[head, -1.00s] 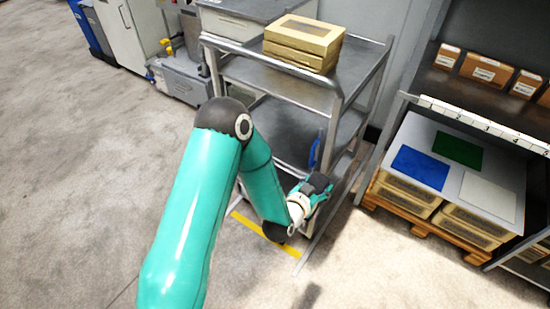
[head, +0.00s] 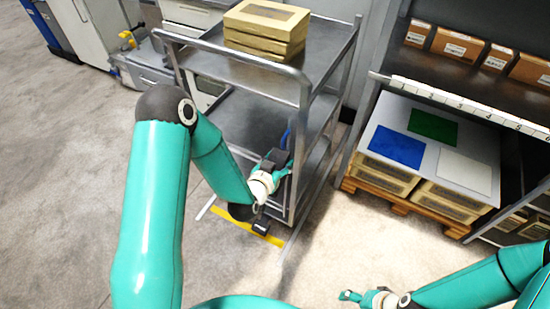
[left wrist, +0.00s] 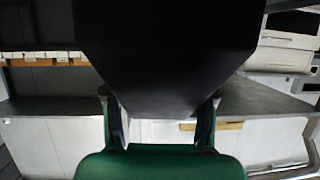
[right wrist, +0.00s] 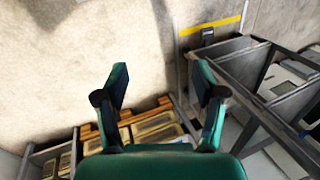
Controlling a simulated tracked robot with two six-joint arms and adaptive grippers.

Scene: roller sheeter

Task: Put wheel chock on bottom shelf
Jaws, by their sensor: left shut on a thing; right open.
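My left gripper (head: 272,172) is shut on a black tapered block, the wheel chock (left wrist: 165,55), which fills the upper middle of the left wrist view. In the head view the held chock (head: 277,157) is small and dark, at the near side of the metal shelf cart (head: 303,90), low down. The cart's bottom shelf (head: 313,160) is mostly hidden by its frame and my left arm. Whether the chock touches the shelf cannot be told. My right gripper (head: 360,297) is open and empty, low over the floor at right; its fingers also show in the right wrist view (right wrist: 160,95).
Brown boxes (head: 265,28) lie on the cart's top shelf. A small black object (head: 261,227) is on the floor by yellow tape (head: 240,222). A pallet (head: 400,205) with boxes stands right, under a rack. Bare floor lies in front.

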